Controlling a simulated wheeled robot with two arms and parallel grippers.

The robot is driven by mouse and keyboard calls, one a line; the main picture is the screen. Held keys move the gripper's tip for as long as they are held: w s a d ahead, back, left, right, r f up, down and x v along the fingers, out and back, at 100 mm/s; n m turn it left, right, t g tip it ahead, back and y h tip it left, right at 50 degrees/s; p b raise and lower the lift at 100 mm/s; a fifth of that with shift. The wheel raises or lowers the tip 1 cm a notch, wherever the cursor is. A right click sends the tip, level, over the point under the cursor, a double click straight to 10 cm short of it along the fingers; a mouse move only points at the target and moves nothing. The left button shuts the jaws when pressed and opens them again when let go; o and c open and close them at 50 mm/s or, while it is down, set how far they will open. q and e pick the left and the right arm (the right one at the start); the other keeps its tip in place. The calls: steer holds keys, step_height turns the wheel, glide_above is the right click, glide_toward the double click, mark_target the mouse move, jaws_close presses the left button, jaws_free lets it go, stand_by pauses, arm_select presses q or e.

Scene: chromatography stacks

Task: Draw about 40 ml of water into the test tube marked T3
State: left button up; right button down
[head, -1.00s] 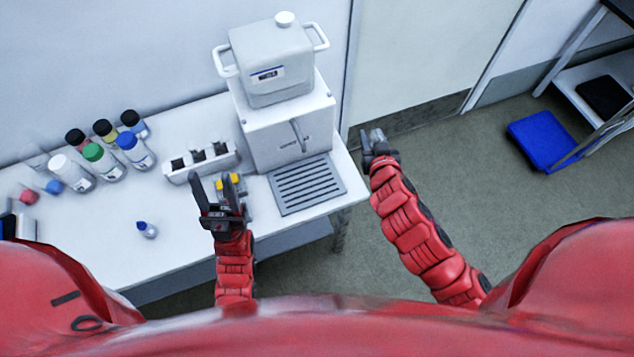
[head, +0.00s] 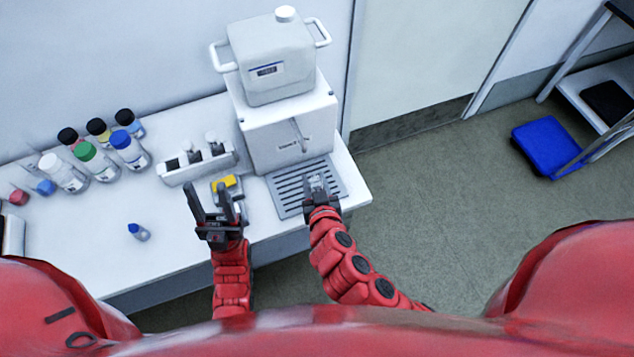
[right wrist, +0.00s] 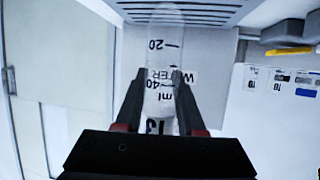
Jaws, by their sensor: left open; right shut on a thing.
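My right gripper (head: 318,194) is shut on a clear test tube (right wrist: 163,95), over the front of the slotted drip tray (head: 286,205). In the right wrist view the tube has 20 and 40 ml marks and a partly hidden label that looks like T3. I cannot make out any water in it. The white water dispenser (head: 285,143) has a tap (head: 299,135) on its front, behind my right gripper; a WATER label (right wrist: 188,77) shows behind the tube. My left gripper (head: 208,190) is open and empty at the table front, left of the tray.
A white rack (head: 199,172) with tubes stands left of the dispenser. Several capped bottles (head: 88,158) stand at the back left, and a small blue-capped bottle (head: 138,232) in front. The table ends just right of the tray.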

steer(key=w+a+p, duration=0.2)
steer(key=w+p, duration=0.2)
steer(key=w, duration=0.3)
steer(key=shift+a, duration=0.2)
steer(key=shift+w, duration=0.1)
stand_by(0.4)
